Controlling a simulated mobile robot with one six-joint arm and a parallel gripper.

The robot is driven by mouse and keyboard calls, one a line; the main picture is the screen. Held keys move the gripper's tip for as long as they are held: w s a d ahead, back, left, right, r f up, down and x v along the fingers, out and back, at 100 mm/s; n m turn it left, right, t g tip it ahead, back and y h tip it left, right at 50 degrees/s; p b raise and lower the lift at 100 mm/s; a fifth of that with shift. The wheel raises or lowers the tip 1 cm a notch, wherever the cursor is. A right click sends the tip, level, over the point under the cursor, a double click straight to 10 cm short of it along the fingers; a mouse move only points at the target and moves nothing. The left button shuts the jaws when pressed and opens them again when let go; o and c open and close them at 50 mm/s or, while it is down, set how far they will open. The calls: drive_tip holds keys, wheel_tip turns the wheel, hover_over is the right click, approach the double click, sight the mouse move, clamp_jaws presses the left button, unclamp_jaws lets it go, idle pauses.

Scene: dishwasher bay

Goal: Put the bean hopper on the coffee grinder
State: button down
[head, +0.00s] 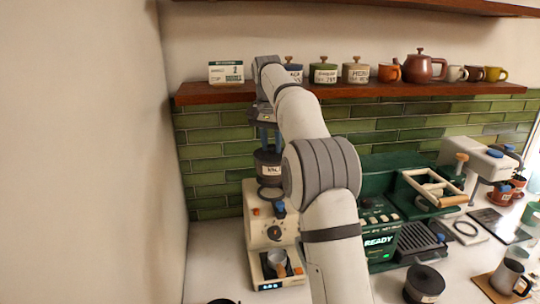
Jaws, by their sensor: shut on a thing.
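The bean hopper (268,164) is a dark, round container with a pale label, seen in the head view left of centre. My gripper (268,142) points down with its bluish fingers shut on the hopper's top. The hopper is roughly upright, directly above the coffee grinder (258,228) in the picture. The grinder is cream-coloured, with a dark round collar on top, knobs on its front and a small metal cup at its base. I cannot tell whether the hopper touches the collar. My arm hides the grinder's right side.
A green espresso machine (378,243) showing "READY" stands right of the grinder. A wooden shelf (420,89) with canisters, a teapot and mugs runs above. A dark round container (424,281) and a metal jug (508,277) stand in front. A plain wall (90,150) bounds the left.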

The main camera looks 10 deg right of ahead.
drive_tip(key=shift+f, duration=1.8)
drive_tip(key=c, duration=1.1)
unclamp_jaws()
drive_tip(key=shift+f, duration=0.15)
drive_tip(key=shift+c, duration=0.2)
wheel_tip(320, 180, up, 12)
drive_tip(key=s+p, duration=0.1)
drive_tip(key=shift+s+a, duration=0.15)
drive_tip(key=shift+a, duration=0.25)
